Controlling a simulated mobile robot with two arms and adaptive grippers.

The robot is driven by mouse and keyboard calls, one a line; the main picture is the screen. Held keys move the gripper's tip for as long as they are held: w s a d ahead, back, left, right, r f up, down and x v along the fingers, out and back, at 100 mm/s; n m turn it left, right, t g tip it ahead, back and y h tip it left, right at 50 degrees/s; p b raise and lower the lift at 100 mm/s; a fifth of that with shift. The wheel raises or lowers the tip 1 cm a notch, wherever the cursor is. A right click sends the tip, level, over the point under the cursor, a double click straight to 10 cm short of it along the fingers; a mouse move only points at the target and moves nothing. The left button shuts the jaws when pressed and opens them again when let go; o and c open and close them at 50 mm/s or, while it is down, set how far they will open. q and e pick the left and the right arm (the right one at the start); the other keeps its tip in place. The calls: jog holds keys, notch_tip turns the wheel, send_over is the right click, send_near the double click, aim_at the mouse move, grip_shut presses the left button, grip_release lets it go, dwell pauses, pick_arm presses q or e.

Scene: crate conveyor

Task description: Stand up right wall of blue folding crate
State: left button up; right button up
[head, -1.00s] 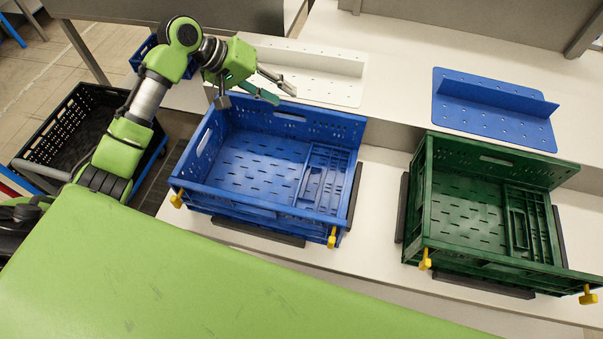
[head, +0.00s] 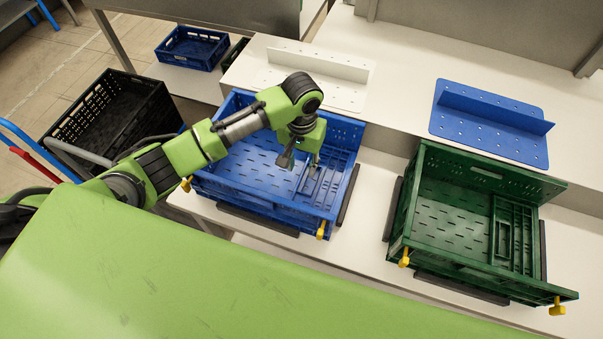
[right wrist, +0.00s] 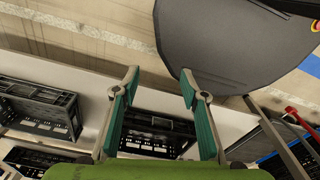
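The blue folding crate (head: 250,200) sits on the white table in the head view. Its back, left and front walls are up. Its right wall (head: 325,188) lies folded down flat inside, on the crate's floor at the right side. My left gripper (head: 300,164) is above the crate's interior, pointing down with its fingers apart, near the folded right wall; the arm hides part of the back and left walls. I cannot tell whether a fingertip touches the panel. My right gripper (right wrist: 159,86) shows only in the right wrist view, open and empty, away from the blue crate.
A green crate (head: 405,215) with its right panel also folded in stands to the right. Behind are a white bracket plate (head: 345,98) and a blue one (head: 480,125). A black crate (head: 85,145) and small blue crate (head: 190,48) are at left. Yellow knobs (head: 321,230) stick out in front.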

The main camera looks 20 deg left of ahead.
aim_at(302, 179)
pick_arm(q)
notch_tip(302, 179, down, 6)
jog(key=shift+f, duration=0.1)
grip_shut()
